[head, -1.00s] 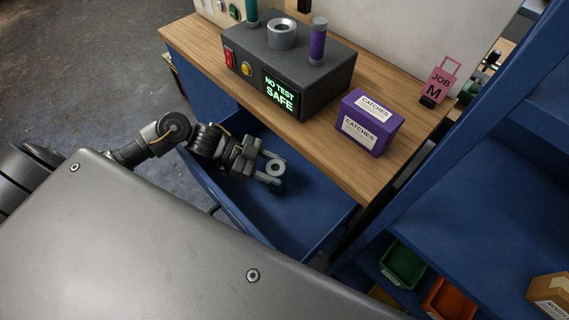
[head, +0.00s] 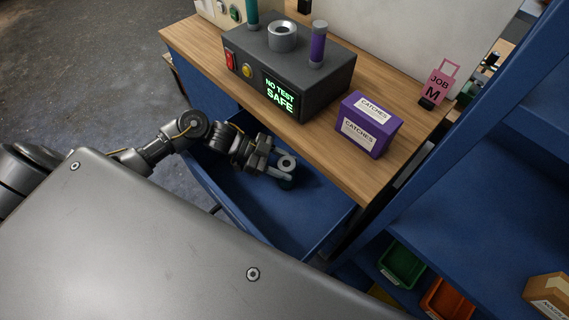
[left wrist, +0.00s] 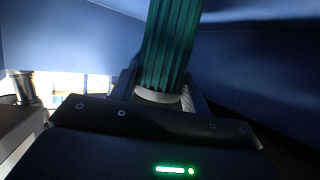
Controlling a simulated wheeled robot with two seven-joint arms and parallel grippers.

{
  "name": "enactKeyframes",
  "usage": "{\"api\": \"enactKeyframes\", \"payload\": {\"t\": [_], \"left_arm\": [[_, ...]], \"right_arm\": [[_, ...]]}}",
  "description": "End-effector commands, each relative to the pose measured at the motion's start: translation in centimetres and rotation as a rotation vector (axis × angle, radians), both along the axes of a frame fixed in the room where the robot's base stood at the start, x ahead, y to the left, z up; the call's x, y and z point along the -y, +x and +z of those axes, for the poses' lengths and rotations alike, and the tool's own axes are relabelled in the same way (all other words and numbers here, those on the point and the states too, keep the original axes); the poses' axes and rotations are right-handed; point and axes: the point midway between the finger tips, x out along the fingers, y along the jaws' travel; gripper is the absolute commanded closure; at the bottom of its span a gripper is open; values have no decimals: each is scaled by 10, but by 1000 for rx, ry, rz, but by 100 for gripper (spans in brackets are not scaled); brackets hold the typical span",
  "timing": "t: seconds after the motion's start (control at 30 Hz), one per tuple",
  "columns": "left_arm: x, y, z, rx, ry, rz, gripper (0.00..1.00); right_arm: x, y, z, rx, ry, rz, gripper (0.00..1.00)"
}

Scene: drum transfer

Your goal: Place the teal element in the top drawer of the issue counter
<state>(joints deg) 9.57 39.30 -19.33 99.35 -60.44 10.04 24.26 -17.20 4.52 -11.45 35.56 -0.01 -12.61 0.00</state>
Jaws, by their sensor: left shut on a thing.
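My left gripper (head: 274,168) is inside the open blue top drawer (head: 290,215) of the wooden-topped counter (head: 330,165). It is shut on the teal element (left wrist: 171,45), a ribbed cylinder with a pale end collar that fills the upper middle of the left wrist view. In the head view the element shows its grey ring-shaped end (head: 286,162) upward, with a little dark teal below it. Whether its lower end touches the drawer floor cannot be told. My right gripper is not in view.
On the counter top stand a dark test box (head: 290,75) reading "NO TEST SAFE", with a purple cylinder (head: 318,45) and another teal cylinder (head: 252,12) at it. A purple "CATCHES" box (head: 368,124) stands to the right. A blue shelf with bins is at the right.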

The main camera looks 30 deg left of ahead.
Motion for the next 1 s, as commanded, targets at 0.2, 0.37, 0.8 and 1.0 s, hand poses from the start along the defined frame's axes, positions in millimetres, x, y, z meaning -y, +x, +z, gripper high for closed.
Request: {"api": "enactKeyframes", "payload": {"t": [0.2,0.37,0.8,1.0], "left_arm": [[0,0,-3,0,0,0,40],[0,0,-3,0,0,0,32],[-28,-7,10,-1,5,0,32],[-56,-13,23,-2,3,0,32]], "right_arm": [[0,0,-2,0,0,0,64],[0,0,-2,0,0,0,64],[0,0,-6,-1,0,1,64],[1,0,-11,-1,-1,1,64]]}}
